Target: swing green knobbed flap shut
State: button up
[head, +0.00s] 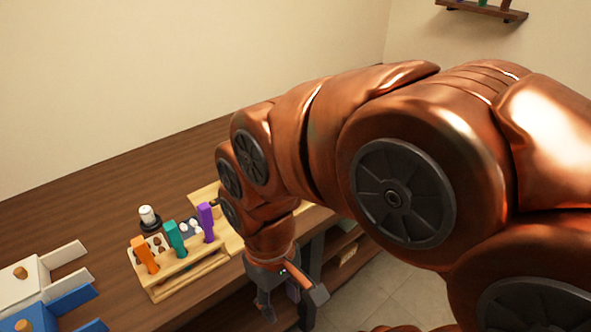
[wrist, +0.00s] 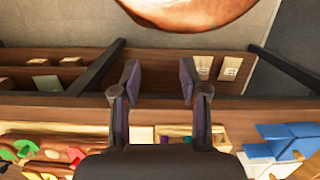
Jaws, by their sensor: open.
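A green piece (wrist: 14,150) shows at the lower left edge of the wrist view, beside red parts. It may be the green knobbed flap, but its knob and how far it stands open cannot be told. No green flap is visible in the head view, where my arm covers the right part of the table. My gripper (head: 293,303) points down at the table's front edge, with its fingers apart. In the wrist view my gripper (wrist: 158,80) is open and empty, away from the green piece.
A wooden rack (head: 186,262) holds orange, teal and purple upright pieces on the table (head: 110,185). White (head: 18,288) and blue (head: 62,308) boxes with knobs and raised panels stand at the left. Red parts (wrist: 52,154) lie near the green piece. An open shelf (head: 345,255) lies below the tabletop.

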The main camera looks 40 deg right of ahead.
jog(key=w+d+r+n+t+y, duration=0.1)
jog(key=w+d+r+n, duration=0.1)
jog(key=w+d+n, duration=0.3)
jog(key=w+d+r+y+p, duration=0.1)
jog(key=w+d+r, duration=0.1)
jog(key=w, duration=0.6)
jog(key=w+d+r+n+t+y, duration=0.1)
jog(key=w+d+r+n, duration=0.1)
jog(key=w+d+n, duration=0.3)
jog(key=w+d+f+n+t+p, duration=0.1)
jog(key=w+d+f, duration=0.1)
jog(key=d, duration=1)
jog(key=w+d+f+t, duration=0.1)
jog(key=d+f, duration=0.1)
jog(key=d, duration=0.9)
jog(key=shift+y, duration=0.4)
jog(key=shift+w+p+x, duration=0.2)
jog(key=shift+p+x, duration=1.05)
jog(key=shift+x, duration=2.2)
jog(key=shift+d+r, duration=0.1)
jog(key=shift+c, duration=0.2)
grip_shut()
